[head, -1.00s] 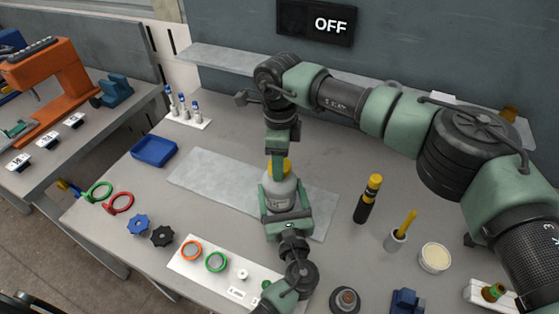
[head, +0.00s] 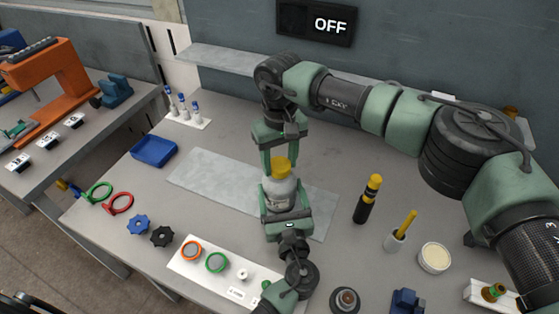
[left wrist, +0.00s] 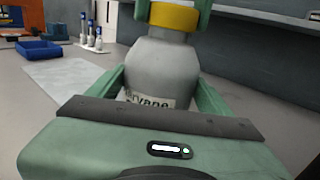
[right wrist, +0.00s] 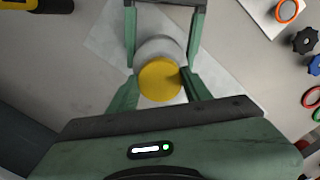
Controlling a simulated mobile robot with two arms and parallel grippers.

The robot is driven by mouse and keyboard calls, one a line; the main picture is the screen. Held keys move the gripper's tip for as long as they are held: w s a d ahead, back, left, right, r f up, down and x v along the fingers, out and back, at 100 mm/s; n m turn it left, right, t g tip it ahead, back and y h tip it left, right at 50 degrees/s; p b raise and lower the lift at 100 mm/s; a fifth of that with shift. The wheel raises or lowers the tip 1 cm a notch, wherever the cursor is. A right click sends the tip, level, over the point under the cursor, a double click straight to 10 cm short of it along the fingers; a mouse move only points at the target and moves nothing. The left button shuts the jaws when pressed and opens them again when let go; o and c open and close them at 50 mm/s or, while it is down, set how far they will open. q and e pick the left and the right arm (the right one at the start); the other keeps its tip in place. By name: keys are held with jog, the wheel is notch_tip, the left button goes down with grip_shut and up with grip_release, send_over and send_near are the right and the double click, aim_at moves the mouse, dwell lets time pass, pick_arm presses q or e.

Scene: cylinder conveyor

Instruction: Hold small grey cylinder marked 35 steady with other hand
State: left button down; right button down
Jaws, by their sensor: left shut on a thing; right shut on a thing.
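The small grey cylinder (head: 281,193) stands upright on the pale mat, with a yellow cap (head: 281,165) on top. A partly covered printed label shows on its body (left wrist: 158,68) in the left wrist view; I cannot make out a 35. My left gripper (head: 284,208) is shut around the cylinder's body from the near side. My right gripper (head: 280,160) comes from above, its fingers on either side of the yellow cap and shut on it. The right wrist view looks down on the cap (right wrist: 160,79) between the fingers.
The pale mat (head: 210,180) lies under the cylinder. A black-and-yellow tool (head: 366,202), a cup with a yellow stick (head: 396,239) and a round tub (head: 434,257) are to the right. A blue tray (head: 154,151) is left. A white board with rings (head: 232,279) lies in front.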

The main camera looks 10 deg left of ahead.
pick_arm(q)
jog(key=shift+f, duration=0.2)
pick_arm(e)
jog(key=n, duration=0.3)
jog(key=shift+s+n, duration=0.1)
jog(key=shift+n, duration=0.2)
jog(key=c, duration=0.6)
grip_release()
jog(key=shift+c, duration=0.2)
pick_arm(q)
jog(key=shift+s, duration=0.1)
pick_arm(e)
jog(key=shift+r, duration=0.1)
